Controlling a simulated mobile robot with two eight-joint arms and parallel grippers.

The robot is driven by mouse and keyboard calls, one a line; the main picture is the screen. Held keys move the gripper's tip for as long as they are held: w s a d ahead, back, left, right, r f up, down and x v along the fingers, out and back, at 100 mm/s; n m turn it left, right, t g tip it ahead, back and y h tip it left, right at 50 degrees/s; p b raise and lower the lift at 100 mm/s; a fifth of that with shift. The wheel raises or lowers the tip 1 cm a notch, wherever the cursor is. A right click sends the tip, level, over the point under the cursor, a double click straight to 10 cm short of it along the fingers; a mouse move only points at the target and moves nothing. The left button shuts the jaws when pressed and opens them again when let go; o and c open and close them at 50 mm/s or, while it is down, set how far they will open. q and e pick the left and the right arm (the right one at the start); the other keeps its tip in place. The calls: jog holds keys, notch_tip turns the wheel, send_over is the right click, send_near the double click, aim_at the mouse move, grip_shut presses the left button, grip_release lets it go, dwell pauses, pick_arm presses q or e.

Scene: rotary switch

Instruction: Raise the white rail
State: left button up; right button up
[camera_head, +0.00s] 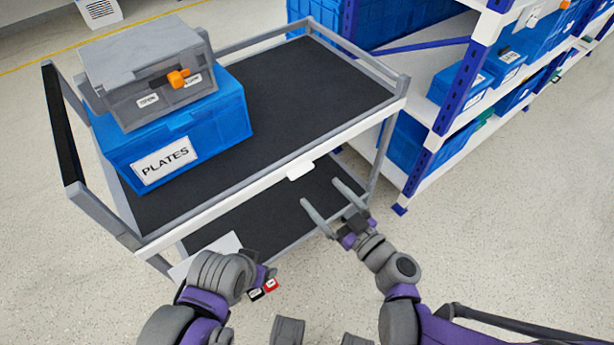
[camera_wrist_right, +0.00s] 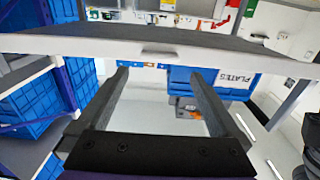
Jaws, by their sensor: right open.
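The white rail (camera_head: 235,199) runs along the near edge of the cart's upper shelf, with a small white tab (camera_head: 300,170) on it. In the right wrist view the rail (camera_wrist_right: 215,54) crosses the top, with a grip notch near its middle. My right gripper (camera_head: 321,192) is open and empty, its fingers pointing toward the rail just below the tab in the head view. In the right wrist view its fingertips (camera_wrist_right: 160,72) are close to the rail; contact is unclear. My left gripper (camera_head: 262,277) is mostly hidden by its own arm.
The grey cart's black upper shelf (camera_head: 300,90) holds a blue PLATES box (camera_head: 220,115) with a grey box (camera_head: 150,60) and orange knob (camera_head: 178,78) on top. A blue-and-white rack (camera_head: 450,110) stands close on the right. Small black and red labelled pieces (camera_head: 270,285) show near my left arm.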

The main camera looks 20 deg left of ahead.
aim_at(304, 173)
jog(key=x, duration=0.7)
jog(key=shift+w+a+b, duration=0.15)
jog(key=shift+b, duration=0.15)
grip_shut()
